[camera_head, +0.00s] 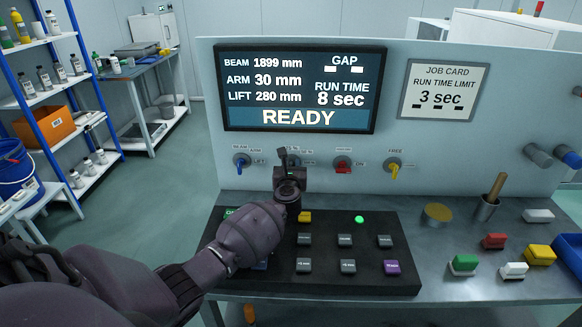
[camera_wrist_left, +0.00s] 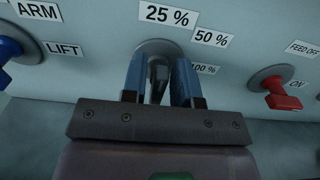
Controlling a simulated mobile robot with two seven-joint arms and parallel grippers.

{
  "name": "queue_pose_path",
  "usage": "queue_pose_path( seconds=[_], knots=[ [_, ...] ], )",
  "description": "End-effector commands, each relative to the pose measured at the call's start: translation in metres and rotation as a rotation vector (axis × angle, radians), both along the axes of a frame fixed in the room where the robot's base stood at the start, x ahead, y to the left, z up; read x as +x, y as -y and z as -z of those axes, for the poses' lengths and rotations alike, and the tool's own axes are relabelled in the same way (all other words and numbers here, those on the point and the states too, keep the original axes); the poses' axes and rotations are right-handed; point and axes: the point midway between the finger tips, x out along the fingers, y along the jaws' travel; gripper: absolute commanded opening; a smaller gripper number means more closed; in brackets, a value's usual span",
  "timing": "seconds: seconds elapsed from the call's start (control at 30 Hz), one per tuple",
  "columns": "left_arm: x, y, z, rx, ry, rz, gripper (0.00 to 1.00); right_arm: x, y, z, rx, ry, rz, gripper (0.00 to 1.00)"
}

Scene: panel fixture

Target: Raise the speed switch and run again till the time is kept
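The speed switch (camera_wrist_left: 157,78) is a dark knob on the grey panel, with 25 %, 50 % and 100 % labels around it. My left gripper (camera_wrist_left: 160,80) has its two blue fingers on either side of this knob; whether they press on it is unclear. In the head view my left gripper (camera_head: 289,172) hides most of the switch. I cannot tell which label it points at. The display (camera_head: 300,90) reads READY, run time 8 sec, beam 1899 mm, arm 30 mm, lift 280 mm. The job card (camera_head: 443,90) reads run time limit 3 sec. My right gripper is not in view.
A blue beam/arm-lift switch (camera_head: 241,160), a red switch (camera_head: 343,164) and a yellow switch (camera_head: 394,166) flank it. A black button box (camera_head: 330,276) lies below, with a lit green lamp (camera_head: 359,219).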

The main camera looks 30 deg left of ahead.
Motion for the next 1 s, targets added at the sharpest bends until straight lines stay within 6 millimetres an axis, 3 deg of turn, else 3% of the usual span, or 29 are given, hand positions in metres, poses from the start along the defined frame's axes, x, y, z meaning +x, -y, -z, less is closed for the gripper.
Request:
queue_pose_path(
  seconds=[0.03,0.17,0.57,1.0],
  knots=[
    [0.0,0.0,0.0,0.0,0.0,0.0,0.2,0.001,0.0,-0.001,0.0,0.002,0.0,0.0],
    [0.0,0.0,0.0,0.0,0.0,0.0,0.0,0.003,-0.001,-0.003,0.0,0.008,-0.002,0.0],
    [0.0,0.001,-0.001,0.052,-0.033,-0.002,0.0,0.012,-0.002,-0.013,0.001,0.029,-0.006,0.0],
    [0.002,0.004,-0.001,0.336,-0.21,-0.001,0.0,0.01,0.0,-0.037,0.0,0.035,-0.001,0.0]
  ],
)
